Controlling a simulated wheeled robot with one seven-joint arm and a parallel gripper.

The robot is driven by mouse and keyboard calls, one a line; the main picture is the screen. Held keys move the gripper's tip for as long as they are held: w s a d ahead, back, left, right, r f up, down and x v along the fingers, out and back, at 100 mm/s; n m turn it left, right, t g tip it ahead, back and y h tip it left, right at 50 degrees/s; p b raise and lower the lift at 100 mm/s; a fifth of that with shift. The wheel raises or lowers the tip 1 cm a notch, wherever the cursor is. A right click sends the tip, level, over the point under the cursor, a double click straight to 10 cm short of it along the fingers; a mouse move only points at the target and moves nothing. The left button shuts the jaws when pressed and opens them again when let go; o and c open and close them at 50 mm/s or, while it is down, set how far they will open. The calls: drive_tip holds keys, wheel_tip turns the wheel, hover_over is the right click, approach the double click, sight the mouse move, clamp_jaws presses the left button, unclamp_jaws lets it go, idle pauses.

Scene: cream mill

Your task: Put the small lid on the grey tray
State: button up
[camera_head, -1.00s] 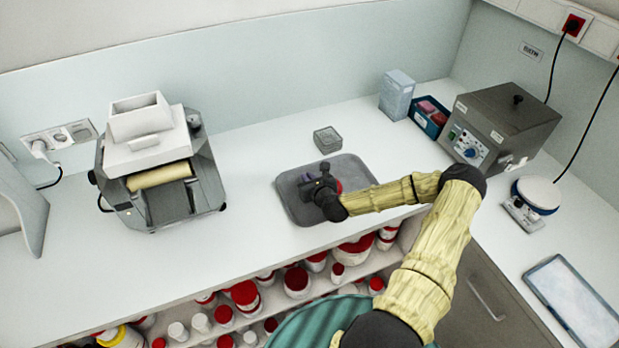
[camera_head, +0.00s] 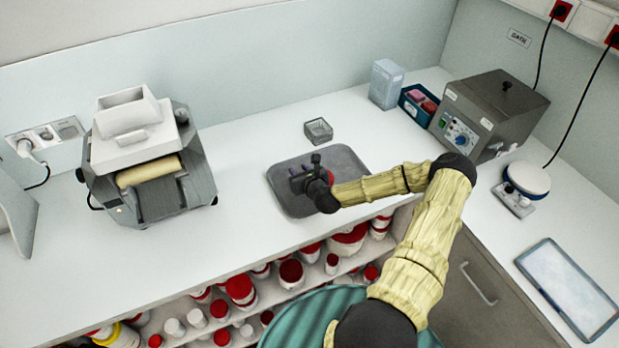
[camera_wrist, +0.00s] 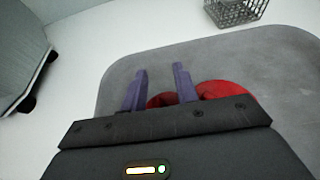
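The grey tray (camera_head: 348,160) lies flat on the white worktop, and it fills much of the wrist view (camera_wrist: 130,70). My gripper (camera_head: 305,168) is over the tray. In the wrist view my gripper (camera_wrist: 160,80) has its two purple fingers spread apart, so it is open. A red lid (camera_wrist: 163,99) shows low between the fingers, partly hidden by my gripper. A larger-looking red round thing (camera_wrist: 225,89) sits just to its right, also partly hidden. Both appear over the tray's surface. Whether the lid touches a finger I cannot tell.
A grey wire basket (camera_head: 318,130) stands behind the tray. A roller machine (camera_head: 150,165) is at the left. A blue box (camera_head: 418,103), a grey heater-like unit (camera_head: 492,115) and a round-plate device (camera_head: 527,180) are at the right. Red-capped jars (camera_head: 240,290) fill the shelf below.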

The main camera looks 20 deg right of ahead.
drive_tip(key=b+v, duration=0.1)
drive_tip(key=v, duration=0.7)
drive_tip(key=b+v, duration=0.1)
drive_tip(key=v, duration=0.3)
drive_tip(key=shift+r+b, duration=0.35)
drive_tip(key=shift+a, duration=0.1)
